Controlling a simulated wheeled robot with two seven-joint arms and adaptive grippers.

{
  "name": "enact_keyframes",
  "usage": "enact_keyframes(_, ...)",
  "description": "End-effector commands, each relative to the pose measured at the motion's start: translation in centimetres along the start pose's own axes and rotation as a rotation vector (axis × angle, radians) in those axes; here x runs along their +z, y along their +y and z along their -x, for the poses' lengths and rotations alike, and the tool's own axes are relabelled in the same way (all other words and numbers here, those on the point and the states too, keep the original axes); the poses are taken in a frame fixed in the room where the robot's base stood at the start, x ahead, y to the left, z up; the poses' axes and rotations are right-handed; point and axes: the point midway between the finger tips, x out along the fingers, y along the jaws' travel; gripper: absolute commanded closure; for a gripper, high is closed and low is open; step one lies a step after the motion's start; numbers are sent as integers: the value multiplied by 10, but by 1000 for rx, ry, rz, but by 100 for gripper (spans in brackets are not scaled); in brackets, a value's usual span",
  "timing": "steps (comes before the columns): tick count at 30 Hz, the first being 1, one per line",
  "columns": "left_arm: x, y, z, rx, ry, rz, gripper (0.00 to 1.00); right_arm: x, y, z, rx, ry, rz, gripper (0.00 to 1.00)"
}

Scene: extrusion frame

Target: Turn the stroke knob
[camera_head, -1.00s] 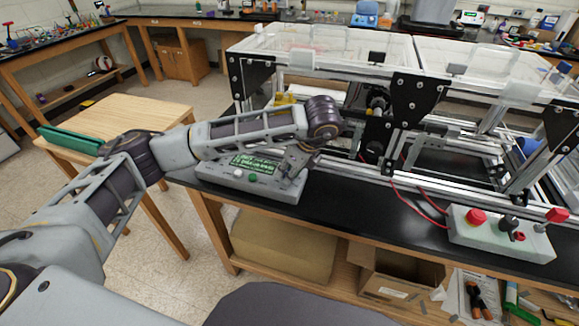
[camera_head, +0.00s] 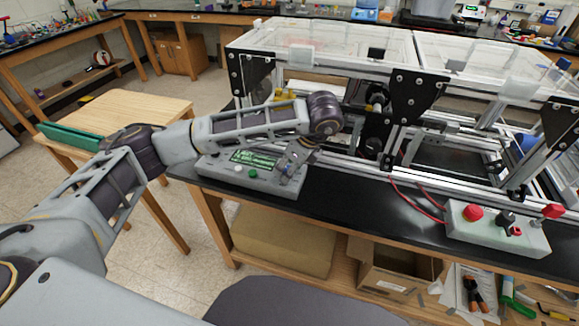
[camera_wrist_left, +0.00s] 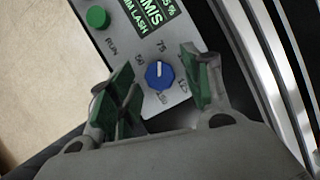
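The stroke knob is a round blue dial (camera_wrist_left: 159,75) with a white pointer line, on a grey control box (camera_head: 222,172) at the bench's left front. Its pointer faces roughly toward the printed 75. My left gripper (camera_wrist_left: 165,88) is open, with one green-padded finger on each side of the knob in the left wrist view. Gaps show between the pads and the knob. In the head view the left gripper (camera_head: 291,161) is over the box's right end and hides the knob. My right gripper is not in view.
The box also carries a green button (camera_wrist_left: 97,17) and a lit display (camera_wrist_left: 148,14). The metal extrusion frame (camera_head: 345,160) stands close behind it.

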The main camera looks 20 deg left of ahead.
Motion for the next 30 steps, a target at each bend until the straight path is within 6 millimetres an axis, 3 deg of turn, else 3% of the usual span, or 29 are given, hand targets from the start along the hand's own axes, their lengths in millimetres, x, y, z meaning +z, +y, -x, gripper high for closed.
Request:
enact_keyframes(14, 0, -1, 6, -2, 0, 0, 51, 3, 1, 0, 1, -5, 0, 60)
enact_keyframes(30, 0, -1, 40, -3, -1, 0, 51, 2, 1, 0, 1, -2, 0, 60)
